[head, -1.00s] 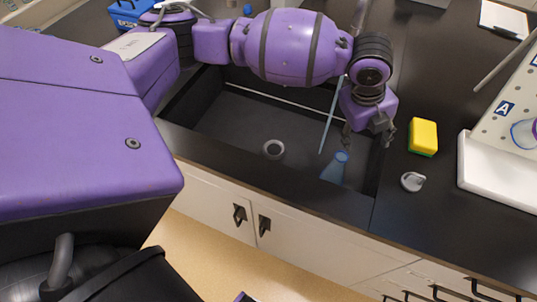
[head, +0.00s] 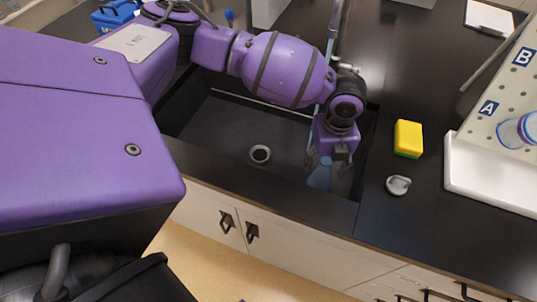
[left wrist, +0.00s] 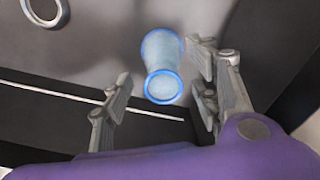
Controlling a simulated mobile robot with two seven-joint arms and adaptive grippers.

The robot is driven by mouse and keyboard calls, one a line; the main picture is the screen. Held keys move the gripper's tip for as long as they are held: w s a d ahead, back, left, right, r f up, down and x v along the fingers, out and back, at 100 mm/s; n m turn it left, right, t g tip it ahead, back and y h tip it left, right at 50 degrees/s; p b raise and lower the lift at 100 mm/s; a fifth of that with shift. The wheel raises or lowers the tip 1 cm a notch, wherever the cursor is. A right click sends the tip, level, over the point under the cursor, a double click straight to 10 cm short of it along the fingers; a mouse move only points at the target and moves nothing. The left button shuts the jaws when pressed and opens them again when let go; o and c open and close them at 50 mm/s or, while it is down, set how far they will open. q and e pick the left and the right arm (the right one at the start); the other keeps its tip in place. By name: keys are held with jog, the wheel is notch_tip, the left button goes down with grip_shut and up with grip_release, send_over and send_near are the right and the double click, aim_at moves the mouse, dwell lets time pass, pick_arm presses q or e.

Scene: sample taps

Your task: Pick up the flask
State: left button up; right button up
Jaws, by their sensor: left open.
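The blue translucent flask (head: 320,176) stands in the black sink, at its right end in the head view. It is partly hidden by my left gripper. In the left wrist view the flask (left wrist: 161,66) shows with its blue rim toward the camera, between and just beyond the two finger sets. My left gripper (head: 328,166) points down into the sink. Its fingers (left wrist: 160,98) are open and apart, and I see no grip on the flask. My right gripper is not in view.
The sink (head: 215,118) has a round drain (head: 260,154) left of the flask, and dark walls close around the gripper. A yellow sponge (head: 408,136) and a grey stopper (head: 398,185) lie on the counter to the right. A white pegboard rack (head: 490,172) stands further right.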

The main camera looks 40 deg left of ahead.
aim_at(321, 172)
pick_arm(q)
notch_tip(321, 172, down, 5)
jog(key=shift+s+a+f, duration=0.15)
grip_shut()
dwell(0.4)
jog(key=shift+r, duration=0.2)
notch_tip(321, 172, up, 10)
jog(key=shift+f, duration=0.15)
dwell(1.0)
jog(key=shift+p, duration=0.3)
